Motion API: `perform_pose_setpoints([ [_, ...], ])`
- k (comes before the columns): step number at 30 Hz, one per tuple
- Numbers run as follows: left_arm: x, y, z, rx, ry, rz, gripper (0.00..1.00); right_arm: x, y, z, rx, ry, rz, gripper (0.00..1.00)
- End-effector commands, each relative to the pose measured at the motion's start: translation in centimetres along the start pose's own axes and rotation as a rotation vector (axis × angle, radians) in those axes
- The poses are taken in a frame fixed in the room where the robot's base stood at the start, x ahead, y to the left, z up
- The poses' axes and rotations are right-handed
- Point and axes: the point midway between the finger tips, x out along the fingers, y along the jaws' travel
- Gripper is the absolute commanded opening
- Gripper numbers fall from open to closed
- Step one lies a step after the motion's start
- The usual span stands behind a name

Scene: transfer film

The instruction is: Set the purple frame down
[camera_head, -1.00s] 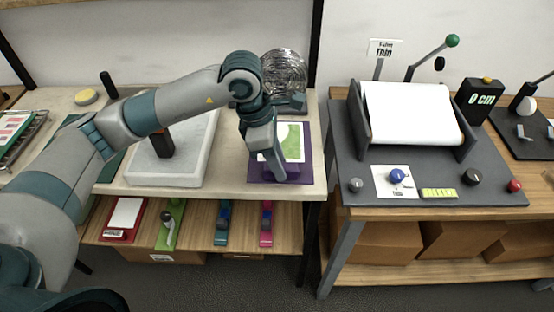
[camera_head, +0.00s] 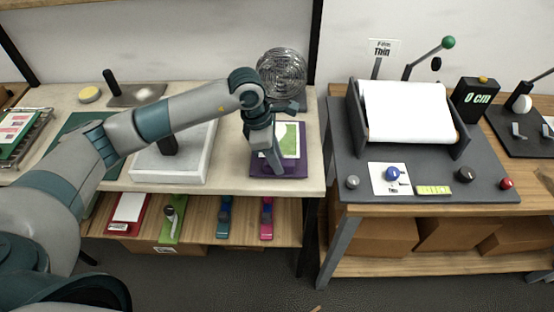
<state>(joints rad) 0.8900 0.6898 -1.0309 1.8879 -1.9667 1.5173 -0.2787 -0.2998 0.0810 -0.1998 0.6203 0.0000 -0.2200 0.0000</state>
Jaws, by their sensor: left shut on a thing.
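The purple frame (camera_head: 300,168) with a white and green print (camera_head: 291,139) lies flat at the right end of the pale table (camera_head: 230,185), in front of a round wire-guarded fan. My left gripper (camera_head: 276,168) reaches down over the frame and is shut on its near edge. The fingertips partly hide the frame's front left part. The frame looks level with the table top, but I cannot tell whether it touches it. My right gripper is not in view.
The fan (camera_head: 282,75) stands close behind the frame. A white slab (camera_head: 185,160) with a dark handle lies to its left. A gap separates this table from the roller machine (camera_head: 410,112) on the right. Coloured boards fill the shelf below.

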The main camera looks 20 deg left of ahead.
Motion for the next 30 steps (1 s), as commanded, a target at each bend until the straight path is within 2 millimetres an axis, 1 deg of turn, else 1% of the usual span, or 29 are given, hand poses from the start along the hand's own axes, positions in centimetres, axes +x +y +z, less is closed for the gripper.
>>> perform_pose_setpoints([
  [1, 0.2, 0.0, 0.0, -0.001, -0.001, -0.001, 0.00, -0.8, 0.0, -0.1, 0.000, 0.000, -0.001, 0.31],
  [4, 1.2, 0.0, -0.3, -0.001, -0.001, 0.000, 0.00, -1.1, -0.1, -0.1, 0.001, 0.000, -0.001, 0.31],
  [7, 1.6, 0.1, -0.4, 0.000, -0.002, 0.002, 0.00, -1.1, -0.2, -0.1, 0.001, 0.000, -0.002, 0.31],
  [13, 1.6, 0.1, -0.4, 0.001, -0.002, 0.002, 0.00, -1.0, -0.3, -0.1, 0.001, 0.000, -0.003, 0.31],
  [18, 2.0, 0.1, -0.5, 0.001, -0.002, 0.002, 0.00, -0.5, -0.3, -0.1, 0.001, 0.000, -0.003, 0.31],
  [19, 1.8, 0.0, -0.5, 0.001, -0.002, 0.002, 0.32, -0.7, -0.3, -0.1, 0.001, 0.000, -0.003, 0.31],
  [20, 1.8, 0.0, -0.5, 0.000, -0.002, 0.002, 0.39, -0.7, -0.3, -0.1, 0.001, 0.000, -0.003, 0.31],
  [21, 1.8, 0.0, -0.5, 0.000, -0.002, 0.002, 0.43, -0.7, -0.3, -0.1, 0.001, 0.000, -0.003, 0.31],
  [30, 1.8, 0.0, -0.5, 0.000, -0.002, 0.001, 0.43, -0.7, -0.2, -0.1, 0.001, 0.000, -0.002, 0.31],
])
